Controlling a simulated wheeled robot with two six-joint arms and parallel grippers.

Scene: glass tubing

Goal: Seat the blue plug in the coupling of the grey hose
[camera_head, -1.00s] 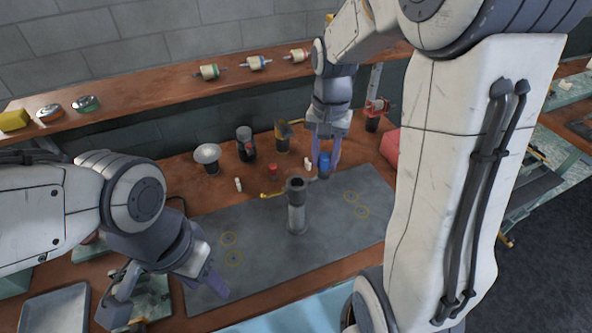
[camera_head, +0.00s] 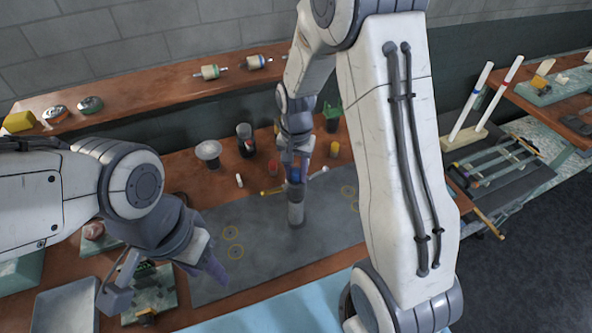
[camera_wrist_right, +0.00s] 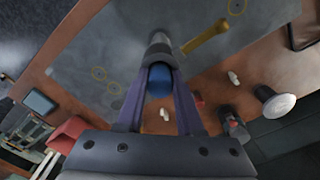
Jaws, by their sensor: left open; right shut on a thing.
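The grey hose (camera_head: 296,213) stands upright on the grey mat (camera_head: 260,262), its upper end hidden behind my right gripper in the head view. My right gripper (camera_head: 295,168) is shut on the blue plug (camera_head: 293,175) directly over the hose. In the right wrist view the blue plug (camera_wrist_right: 159,82) sits between the fingers, in line with the coupling (camera_wrist_right: 159,46) of the hose. The plug seems to be at or just above the coupling's mouth; I cannot tell how deep it is. My left gripper (camera_head: 212,268) is open and empty, over the mat's left part.
A yellow-handled piece (camera_wrist_right: 206,38) reaches close to the hose. A white-topped funnel shape (camera_head: 208,150), a dark cylinder (camera_head: 245,138) and a red piece (camera_head: 272,167) stand behind the mat. A metal tray (camera_head: 65,303) lies at front left. The mat's left part is mostly clear.

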